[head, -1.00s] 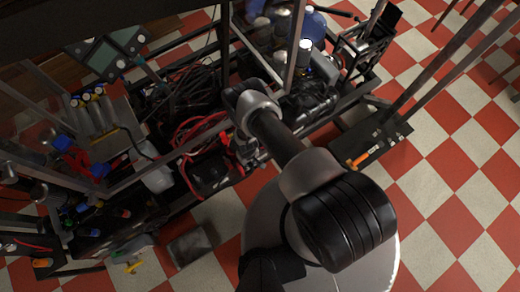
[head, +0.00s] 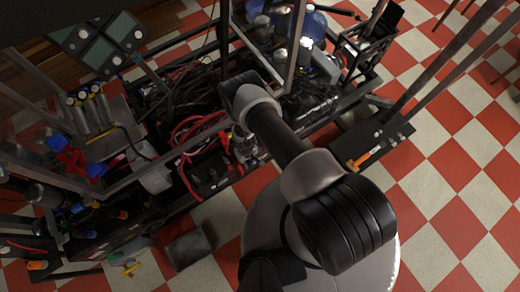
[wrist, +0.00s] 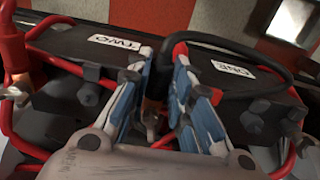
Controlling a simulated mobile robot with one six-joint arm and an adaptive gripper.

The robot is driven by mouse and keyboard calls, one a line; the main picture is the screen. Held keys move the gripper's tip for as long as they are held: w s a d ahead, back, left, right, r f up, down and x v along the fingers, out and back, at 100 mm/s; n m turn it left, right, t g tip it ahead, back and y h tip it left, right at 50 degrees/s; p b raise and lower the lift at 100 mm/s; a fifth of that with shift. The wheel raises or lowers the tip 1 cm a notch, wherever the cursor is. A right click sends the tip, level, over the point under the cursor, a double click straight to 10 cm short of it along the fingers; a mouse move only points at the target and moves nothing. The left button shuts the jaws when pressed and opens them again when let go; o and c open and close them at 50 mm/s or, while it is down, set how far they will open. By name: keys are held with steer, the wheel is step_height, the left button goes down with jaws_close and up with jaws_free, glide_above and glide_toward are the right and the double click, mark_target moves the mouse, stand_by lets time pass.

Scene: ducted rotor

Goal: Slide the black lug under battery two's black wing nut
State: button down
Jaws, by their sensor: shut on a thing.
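Battery two (wrist: 85,45), a black box labelled TWO, is at the left of the wrist view. Battery one (wrist: 220,75), labelled ONE, is at the right. My gripper (wrist: 158,75), with worn blue-and-white fingers, points between them. A black cable (wrist: 225,41) arches over battery one and runs to the fingers. Its lug is hidden there; the fingers appear shut on it, with a gap showing between them. Dark terminal parts (wrist: 88,94) sit at battery two's near edge; I cannot tell which is the black wing nut. A metal wing nut (wrist: 14,94) shows at the far left.
Red cables (wrist: 30,150) loop around the batteries and close by the gripper. In the head view, the frame's metal posts (head: 298,45) rise close to my arm. A bundle of black cables (head: 185,88) lies behind.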

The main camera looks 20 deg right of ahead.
steer(key=c, duration=1.3)
jaws_free()
steer(key=shift+w, duration=0.1)
steer(key=shift+c, duration=0.2)
steer(key=shift+r, duration=0.1)
